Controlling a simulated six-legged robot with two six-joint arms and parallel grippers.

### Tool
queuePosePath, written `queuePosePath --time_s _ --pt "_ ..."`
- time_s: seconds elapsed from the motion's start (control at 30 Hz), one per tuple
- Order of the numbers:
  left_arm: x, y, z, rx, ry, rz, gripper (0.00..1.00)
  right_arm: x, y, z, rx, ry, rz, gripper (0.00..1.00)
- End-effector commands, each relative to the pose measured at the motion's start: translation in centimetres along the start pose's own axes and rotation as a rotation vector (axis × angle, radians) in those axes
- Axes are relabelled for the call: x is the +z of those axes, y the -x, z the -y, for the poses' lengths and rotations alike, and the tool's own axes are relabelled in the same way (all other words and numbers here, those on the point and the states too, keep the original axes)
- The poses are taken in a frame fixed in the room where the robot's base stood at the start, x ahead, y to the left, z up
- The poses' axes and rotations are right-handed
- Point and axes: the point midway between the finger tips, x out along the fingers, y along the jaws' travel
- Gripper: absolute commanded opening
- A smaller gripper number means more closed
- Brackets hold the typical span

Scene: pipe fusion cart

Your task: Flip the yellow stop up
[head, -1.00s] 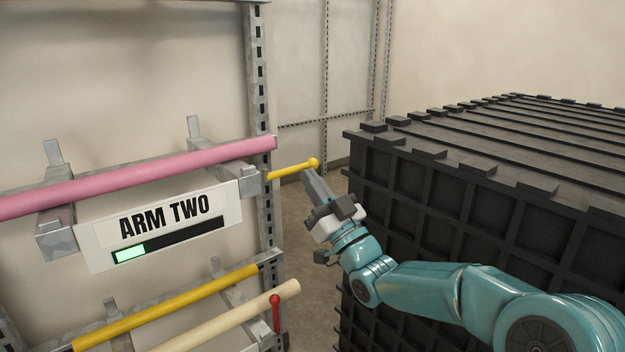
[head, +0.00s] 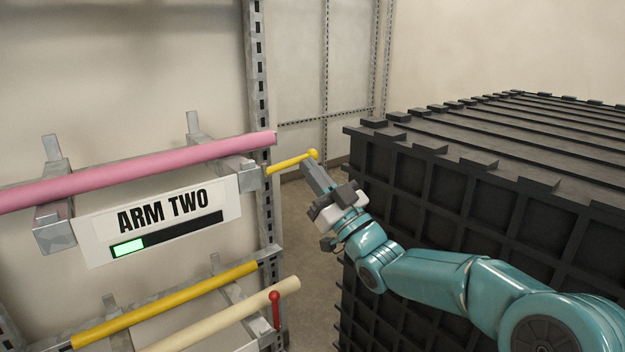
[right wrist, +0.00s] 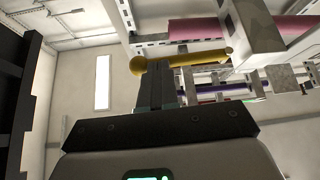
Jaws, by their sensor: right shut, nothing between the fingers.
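The yellow stop (head: 290,161) is a thin rod with a ball on its end. It sticks out to the right from the end of the upper rack arm, just past the pink pipe's end, tilted slightly upward. My right gripper (head: 307,163) is shut and empty, with its fingertips close below the ball end. In the right wrist view the yellow stop (right wrist: 200,61) crosses just beyond the tips of the shut fingers (right wrist: 168,70), its ball to the left. I cannot tell whether they touch. My left gripper is not in view.
A pink pipe (head: 140,170) lies on the upper arm above the ARM TWO sign (head: 165,220). Lower down are a yellow pipe (head: 165,305), a cream pipe (head: 225,318) and a red stop (head: 276,312). A large black ribbed crate (head: 470,200) fills the right side.

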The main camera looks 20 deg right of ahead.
Motion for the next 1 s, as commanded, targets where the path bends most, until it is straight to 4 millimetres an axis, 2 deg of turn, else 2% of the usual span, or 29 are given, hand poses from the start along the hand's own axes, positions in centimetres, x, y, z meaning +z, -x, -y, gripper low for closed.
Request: queuePosePath --time_s 0.27,0.47,1.0 --pt "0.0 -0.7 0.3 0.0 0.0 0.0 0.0 -1.3 -0.8 -0.3 -0.099 0.155 -0.003 0.0" --pt "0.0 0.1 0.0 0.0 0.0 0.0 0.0 -2.9 -1.9 -0.3 -0.206 0.314 -0.001 0.0" --pt "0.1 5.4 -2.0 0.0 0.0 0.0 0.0 -6.5 -4.3 1.3 -0.493 0.738 0.0 0.0"
